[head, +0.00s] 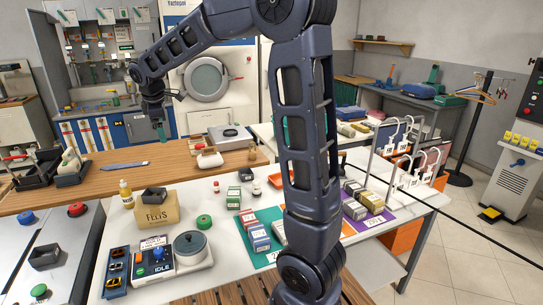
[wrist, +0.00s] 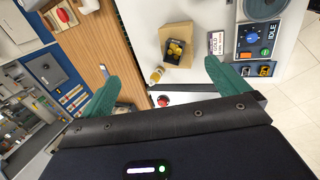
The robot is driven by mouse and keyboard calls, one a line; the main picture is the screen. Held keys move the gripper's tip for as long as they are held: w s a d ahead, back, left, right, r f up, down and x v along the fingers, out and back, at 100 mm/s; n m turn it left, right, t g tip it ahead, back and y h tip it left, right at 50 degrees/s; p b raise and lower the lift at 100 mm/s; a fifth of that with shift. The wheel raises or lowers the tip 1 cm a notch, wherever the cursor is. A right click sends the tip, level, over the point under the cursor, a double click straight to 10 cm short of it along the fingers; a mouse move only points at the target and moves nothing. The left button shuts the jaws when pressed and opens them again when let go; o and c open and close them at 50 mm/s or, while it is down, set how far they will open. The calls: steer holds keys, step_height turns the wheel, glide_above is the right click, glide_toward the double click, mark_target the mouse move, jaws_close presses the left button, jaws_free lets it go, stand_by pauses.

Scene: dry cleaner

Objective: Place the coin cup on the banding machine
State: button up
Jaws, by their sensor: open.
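The coin cup is a small black square cup (head: 154,195) on top of a cardboard box (head: 158,214) on the white table. In the wrist view the cup (wrist: 175,49) shows gold coins inside. No label I can read names the banding machine. A white device with a blue knob and an IDLE panel (head: 160,265) stands in front of the box, and its panel (wrist: 262,40) also shows in the wrist view. My gripper (head: 160,130) is above the wooden counter, beyond the cup and apart from it. Its green fingers (wrist: 160,90) are spread with nothing held between them.
A grey machine top (head: 30,270) with red and blue buttons and a black box stands at left. A yellow bottle (head: 126,193) is beside the cardboard box. A green roll (head: 204,222) and a grey round-lidded unit (head: 190,245) are nearby. The wooden counter (head: 105,180) has bare stretches.

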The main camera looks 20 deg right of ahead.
steer(key=s+d+r+m, duration=0.1)
steer(key=s+d+m, duration=0.5)
steer(key=d, duration=0.4)
steer(key=s+d+r+m, duration=0.1)
steer(key=s+d+m, duration=0.2)
steer(key=s+d, duration=0.6)
steer(key=s+d+f+m, duration=0.2)
steer(key=s+d+m, duration=0.2)
steer(key=s, duration=0.3)
steer(key=s+d+f+m, duration=0.3)
steer(key=s+d, duration=0.3)
steer(key=s, duration=0.2)
steer(key=shift+f+m+t, duration=0.2)
steer(key=shift+m+t, duration=0.1)
steer(key=shift+m, duration=0.5)
